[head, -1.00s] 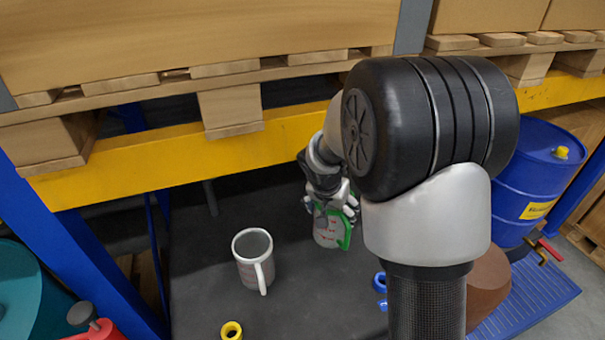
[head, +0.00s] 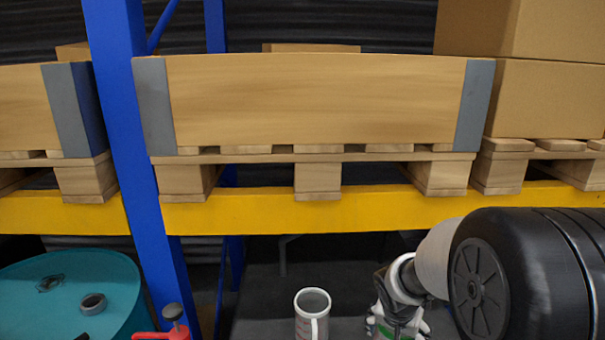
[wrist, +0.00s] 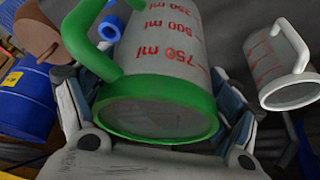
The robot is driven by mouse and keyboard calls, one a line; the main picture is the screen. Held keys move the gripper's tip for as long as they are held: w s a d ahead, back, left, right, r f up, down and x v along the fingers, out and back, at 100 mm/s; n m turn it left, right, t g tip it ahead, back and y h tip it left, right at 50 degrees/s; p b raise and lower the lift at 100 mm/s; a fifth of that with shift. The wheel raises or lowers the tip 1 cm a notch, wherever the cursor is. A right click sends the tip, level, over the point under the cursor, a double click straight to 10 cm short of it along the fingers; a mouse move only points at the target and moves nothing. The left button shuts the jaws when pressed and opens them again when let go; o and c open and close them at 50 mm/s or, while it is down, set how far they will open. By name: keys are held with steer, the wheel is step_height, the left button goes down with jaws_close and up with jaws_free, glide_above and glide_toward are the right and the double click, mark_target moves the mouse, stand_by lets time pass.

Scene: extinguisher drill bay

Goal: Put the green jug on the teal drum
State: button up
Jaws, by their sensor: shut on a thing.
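The green jug (wrist: 160,90), a clear measuring jug with green rim and handle and red markings, fills the middle of the wrist view. My gripper (wrist: 155,125) is shut on it, with a finger on each side. In the head view my gripper (head: 395,325) is at the bottom edge, and only a small green part of the jug shows there. The teal drum (head: 60,290) stands at the lower left of the head view, well to the left of my gripper. A grey ring-like fitting and a small dark fitting are on its top.
A white jug (head: 312,315) with red markings stands on the dark surface left of my gripper. A blue rack post (head: 150,200) and a red item (head: 165,335) with a dark knob stand between it and the drum. A yellow beam (head: 330,212) with pallets crosses above.

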steer(key=s+a+n+y, duration=0.2)
steer(key=s+a+n, duration=0.2)
steer(key=a+n, duration=0.25)
steer(key=s+f, duration=0.4)
steer(key=shift+a+f+t, duration=0.3)
steer(key=shift+a+f, duration=0.1)
steer(key=shift+a, duration=0.05)
steer(key=shift+r, duration=0.1)
